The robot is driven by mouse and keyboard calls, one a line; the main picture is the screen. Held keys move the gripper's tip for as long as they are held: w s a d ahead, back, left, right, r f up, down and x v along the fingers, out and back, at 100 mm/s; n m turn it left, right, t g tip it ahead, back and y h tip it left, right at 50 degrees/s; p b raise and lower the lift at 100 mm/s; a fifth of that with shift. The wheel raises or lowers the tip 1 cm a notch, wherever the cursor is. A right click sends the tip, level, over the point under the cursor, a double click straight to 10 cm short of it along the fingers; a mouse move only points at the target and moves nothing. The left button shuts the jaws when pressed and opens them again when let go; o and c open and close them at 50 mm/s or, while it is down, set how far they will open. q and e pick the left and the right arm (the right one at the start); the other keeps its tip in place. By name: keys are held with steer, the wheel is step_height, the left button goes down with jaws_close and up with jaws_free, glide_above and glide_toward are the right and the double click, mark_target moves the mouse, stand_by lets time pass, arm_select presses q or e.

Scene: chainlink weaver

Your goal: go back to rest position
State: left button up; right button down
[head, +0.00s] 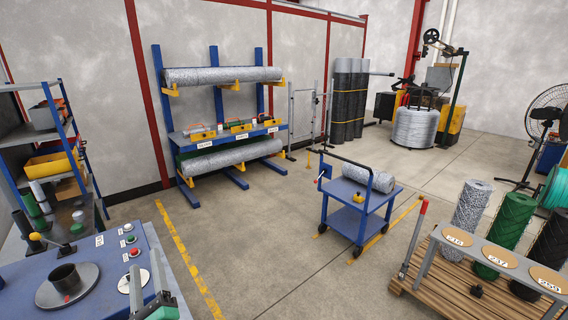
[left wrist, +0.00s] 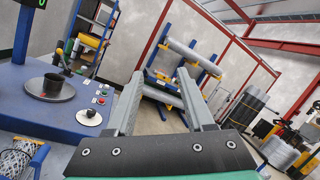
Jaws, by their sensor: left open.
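My left gripper (head: 145,272) is at the bottom left of the head view, above the right part of the blue workbench (head: 98,263). Only its grey fingers and part of its green and black body show there. In the left wrist view the two fingers of the left gripper (left wrist: 160,75) stand wide apart, open, with nothing between them. My right gripper is in neither view.
On the bench are a black cup on a round plate (head: 67,284), a white disc (left wrist: 89,118) and push buttons (head: 129,239). A blue rack with mesh rolls (head: 222,74), a blue cart (head: 357,207) and a wooden pallet (head: 437,278) stand apart. Open floor lies between.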

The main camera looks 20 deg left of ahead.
arm_select(q)
steer(key=s+d+r+n+t+h, duration=0.15)
steer(key=d+r+n+t, duration=0.35)
steer(key=r, duration=0.6)
steer(key=d+r+n+t+h, duration=0.2)
steer(key=d+r+n, duration=0.3)
steer(key=r, duration=0.6)
steer(key=s+d+r+n+t+h, duration=0.75)
steer(key=s+d+r+h, duration=0.2)
steer(key=h, duration=0.45)
step_height(320, 180, up, 22)
steer(key=w+n+p, duration=0.1)
steer(key=p, duration=2.1)
steer(key=shift+r+g, duration=0.2)
steer(key=shift+g, duration=0.25)
